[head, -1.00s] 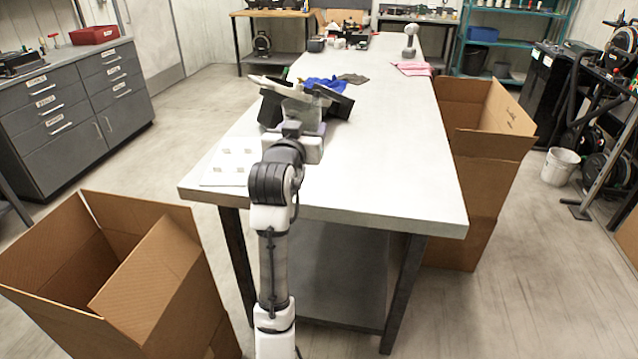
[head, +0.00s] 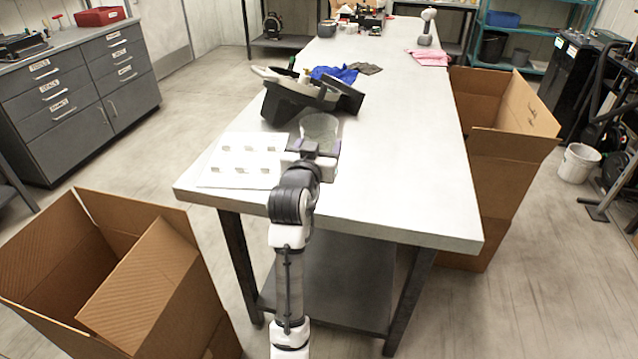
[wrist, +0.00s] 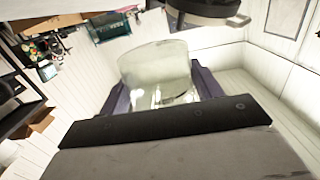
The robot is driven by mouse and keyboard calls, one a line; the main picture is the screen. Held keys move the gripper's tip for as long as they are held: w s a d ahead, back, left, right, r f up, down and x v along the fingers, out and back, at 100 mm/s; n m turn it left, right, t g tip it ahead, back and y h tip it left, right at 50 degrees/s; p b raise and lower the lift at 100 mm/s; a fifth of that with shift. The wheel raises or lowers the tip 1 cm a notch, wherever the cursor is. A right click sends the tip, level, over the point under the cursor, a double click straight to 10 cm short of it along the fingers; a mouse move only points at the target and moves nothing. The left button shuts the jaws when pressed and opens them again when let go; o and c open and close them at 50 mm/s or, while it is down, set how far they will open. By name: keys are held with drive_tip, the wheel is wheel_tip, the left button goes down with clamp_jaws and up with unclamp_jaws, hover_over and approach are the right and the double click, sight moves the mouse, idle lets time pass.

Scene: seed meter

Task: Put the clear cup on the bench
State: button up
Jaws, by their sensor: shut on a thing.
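The clear cup (head: 320,128) is between the fingers of my gripper (head: 314,149), over the near part of the white-topped bench (head: 400,195). In the wrist view the see-through cup (wrist: 160,70) fills the space between the dark purple-grey fingers of my gripper (wrist: 164,92), which is shut on it. I cannot tell whether the cup's base touches the bench or is a little above it. The black seed meter (head: 295,100) stands on the bench just behind and left of the cup.
A white plate with several square holes (head: 243,160) lies left of my gripper. A blue cloth (head: 335,74) and a pink cloth (head: 430,58) lie farther back. The bench top right of the cup is clear. Cardboard boxes stand at left (head: 150,270) and right (head: 490,150).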

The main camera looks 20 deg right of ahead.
sight(319, 198)
wheel_tip(319, 198, down, 11)
drive_tip(key=shift+f+p, duration=0.1)
drive_tip(key=shift+p, duration=0.5)
drive_tip(key=shift+f, duration=0.2)
drive_tip(key=o, duration=1)
drive_tip(key=shift+c, duration=0.2)
